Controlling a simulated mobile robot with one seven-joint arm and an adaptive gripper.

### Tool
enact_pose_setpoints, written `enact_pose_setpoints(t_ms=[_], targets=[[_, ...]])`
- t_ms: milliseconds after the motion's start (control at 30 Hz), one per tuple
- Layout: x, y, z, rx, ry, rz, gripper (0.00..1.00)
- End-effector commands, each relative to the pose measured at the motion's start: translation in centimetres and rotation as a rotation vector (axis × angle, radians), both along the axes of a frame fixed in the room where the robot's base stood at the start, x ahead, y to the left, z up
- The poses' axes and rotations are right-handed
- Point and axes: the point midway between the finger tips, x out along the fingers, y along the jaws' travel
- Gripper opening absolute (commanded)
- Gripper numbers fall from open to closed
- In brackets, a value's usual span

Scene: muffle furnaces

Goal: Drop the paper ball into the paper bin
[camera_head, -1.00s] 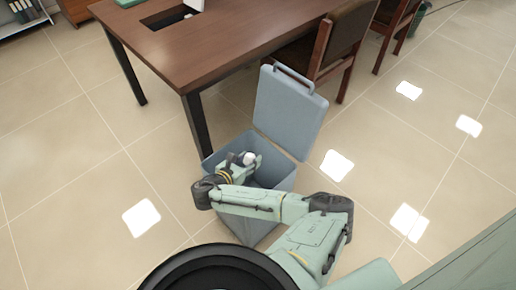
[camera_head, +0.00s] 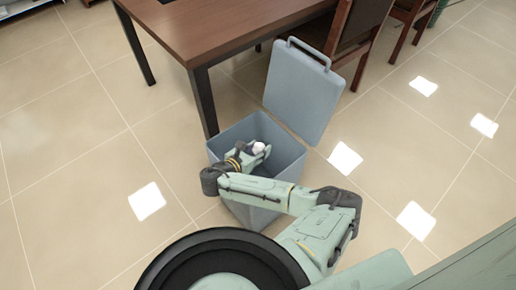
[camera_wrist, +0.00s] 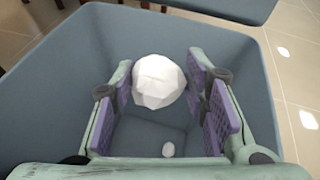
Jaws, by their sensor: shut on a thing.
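The white, faceted paper ball (camera_wrist: 159,82) sits between the purple pads of my gripper (camera_wrist: 160,95), which is shut on it. In the head view the ball (camera_head: 259,147) shows at the tip of my gripper (camera_head: 256,152), within the outline of the bin's mouth. The paper bin (camera_head: 287,160) is a grey-blue box with its lid (camera_head: 300,92) swung open to the back right. In the wrist view I look down into the bin (camera_wrist: 60,75), with its walls around the ball and fingers. My arm hides part of the bin's front.
A brown table (camera_head: 215,35) with dark legs stands behind the bin. Wooden chairs (camera_head: 352,30) stand behind the lid. The tiled floor (camera_head: 90,150) to the left is clear.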

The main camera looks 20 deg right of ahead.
Motion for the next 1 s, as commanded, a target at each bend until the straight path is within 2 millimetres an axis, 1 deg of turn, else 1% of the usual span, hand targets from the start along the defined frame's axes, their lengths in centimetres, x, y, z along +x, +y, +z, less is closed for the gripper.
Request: enact_pose_setpoints(t_ms=[100, 133, 467, 800, 867, 1000], targets=[[0.0, 0.0, 0.1, 0.0, 0.0, 0.0, 0.28], [0.0, 0.0, 0.1, 0.0, 0.0, 0.0, 0.42], [0.0, 0.0, 0.1, 0.0, 0.0, 0.0, 0.64], [-0.1, 0.2, 0.2, 0.0, 0.0, 0.001, 0.65], [-0.2, 0.5, 0.3, 0.001, -0.001, 0.002, 0.65], [-1.3, 2.2, 1.1, 0.002, 0.0, 0.005, 0.65]])
